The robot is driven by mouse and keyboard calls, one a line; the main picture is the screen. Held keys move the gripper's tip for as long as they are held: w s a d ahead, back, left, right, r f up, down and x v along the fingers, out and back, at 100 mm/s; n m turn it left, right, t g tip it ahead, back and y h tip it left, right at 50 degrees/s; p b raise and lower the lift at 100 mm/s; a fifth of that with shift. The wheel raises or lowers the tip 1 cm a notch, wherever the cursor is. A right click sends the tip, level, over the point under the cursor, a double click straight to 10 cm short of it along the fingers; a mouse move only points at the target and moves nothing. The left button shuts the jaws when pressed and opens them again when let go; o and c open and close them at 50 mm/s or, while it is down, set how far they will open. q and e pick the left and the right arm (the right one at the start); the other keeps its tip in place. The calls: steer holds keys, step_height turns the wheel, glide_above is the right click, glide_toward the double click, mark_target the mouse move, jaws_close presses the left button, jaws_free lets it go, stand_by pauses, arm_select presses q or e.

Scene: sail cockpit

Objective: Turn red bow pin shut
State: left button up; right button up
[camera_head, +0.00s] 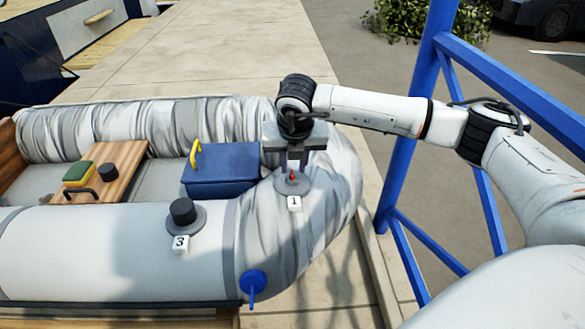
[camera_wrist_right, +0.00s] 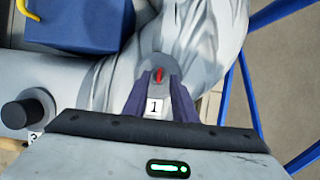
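The red bow pin (camera_head: 291,176) is a small upright red tab on a round grey valve base (camera_head: 294,186), with a white label "1" (camera_head: 294,204) beside it, at the bow end of the grey inflatable boat. My right gripper (camera_head: 292,168) is directly above it, pointing down. In the right wrist view the red pin (camera_wrist_right: 158,75) shows at the fingertips, between and slightly beyond the two dark fingers (camera_wrist_right: 160,80). The fingers are apart, with a gap on both sides of the pin. My left gripper is not in view.
A blue box (camera_head: 222,170) with a yellow handle sits in the boat beside the right gripper. A black knob (camera_head: 184,211) labelled "3" and a blue valve (camera_head: 252,282) are on the near tube. Blue metal frame posts (camera_head: 410,120) stand to the right, near my right arm.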

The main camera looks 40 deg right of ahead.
mark_target(292, 175)
steer(key=shift+x, duration=1.05)
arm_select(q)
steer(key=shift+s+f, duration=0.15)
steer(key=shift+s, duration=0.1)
arm_select(e)
steer(key=shift+f, duration=0.1)
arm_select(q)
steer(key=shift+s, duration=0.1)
arm_select(e)
jaws_close()
